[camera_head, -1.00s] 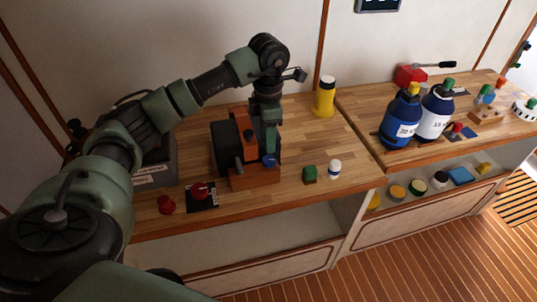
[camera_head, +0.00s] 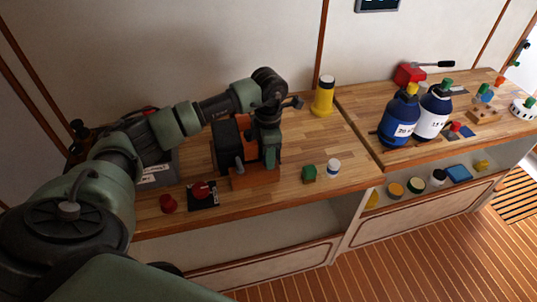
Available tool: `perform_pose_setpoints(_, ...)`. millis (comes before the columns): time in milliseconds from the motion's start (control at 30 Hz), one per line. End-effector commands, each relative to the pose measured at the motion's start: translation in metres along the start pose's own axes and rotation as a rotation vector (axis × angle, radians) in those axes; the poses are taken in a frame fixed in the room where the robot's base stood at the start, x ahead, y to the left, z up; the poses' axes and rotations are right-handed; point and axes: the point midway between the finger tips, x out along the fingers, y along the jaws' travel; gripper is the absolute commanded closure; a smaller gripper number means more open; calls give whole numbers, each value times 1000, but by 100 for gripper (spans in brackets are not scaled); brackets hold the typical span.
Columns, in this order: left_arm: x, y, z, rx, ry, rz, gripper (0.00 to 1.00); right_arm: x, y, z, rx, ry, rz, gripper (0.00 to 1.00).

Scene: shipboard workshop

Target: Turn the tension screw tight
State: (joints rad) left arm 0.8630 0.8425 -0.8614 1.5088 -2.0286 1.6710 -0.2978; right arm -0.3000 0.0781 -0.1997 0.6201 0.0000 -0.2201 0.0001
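The orange and black machine (camera_head: 228,146) stands on an orange-brown base (camera_head: 254,177) on the wooden bench. A grey upright post (camera_head: 239,166) is on its front left. My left arm reaches in from the left over the machine. My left gripper (camera_head: 271,157) points down at the machine's right front, where a blue knob showed earlier. The gripper now covers that spot, so I cannot make out the tension screw, whether the fingers touch it, or whether they are open or shut. My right gripper is not in view.
A red knob on a black plate (camera_head: 203,201) and a red piece (camera_head: 167,203) lie front left. A green block (camera_head: 309,173), a white jar (camera_head: 333,169) and a yellow cylinder (camera_head: 323,98) stand to the right. Blue and white bottles (camera_head: 399,119) are farther right.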

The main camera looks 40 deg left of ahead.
Motion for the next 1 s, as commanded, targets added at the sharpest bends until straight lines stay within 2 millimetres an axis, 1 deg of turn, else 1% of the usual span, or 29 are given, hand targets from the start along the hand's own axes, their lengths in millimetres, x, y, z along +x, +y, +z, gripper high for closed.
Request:
perform_pose_setpoints(267,1,0,0,32,0,1,100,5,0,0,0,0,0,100)
perform_pose_setpoints(467,2,1,0,132,-1,2,100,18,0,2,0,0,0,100)
perform_pose_setpoints(667,3,1,0,298,-2,4,100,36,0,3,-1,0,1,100)
perform_pose_setpoints(1000,2,1,1,622,-3,5,100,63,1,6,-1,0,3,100)
